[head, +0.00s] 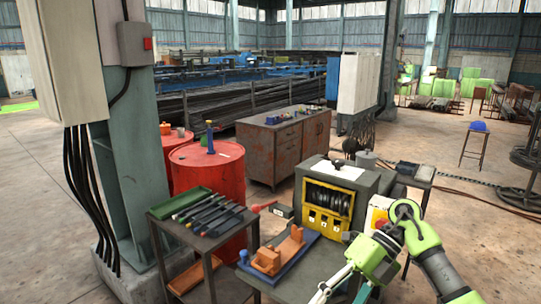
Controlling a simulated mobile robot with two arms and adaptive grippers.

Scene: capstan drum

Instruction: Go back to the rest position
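My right arm, green and grey, comes in from the lower right and bends down toward the front bench. My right gripper (340,287) is at the bottom edge, in front of the grey machine and right of the blue tray. Its fingers run toward the frame edge, so I cannot tell whether it is open or shut. I see nothing clearly held in it. My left arm and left gripper are not in view. The grey machine (365,187) has a yellow front frame (327,207) with dark discs behind it.
A blue tray (290,268) holds an orange-brown wooden fixture (279,252). Left of it, a dark side table (228,229) carries several tools and a green tray (181,203). Red drums (208,172), a pillar (142,170) and a brown cabinet (284,150) stand behind. Open floor (445,155) lies at right.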

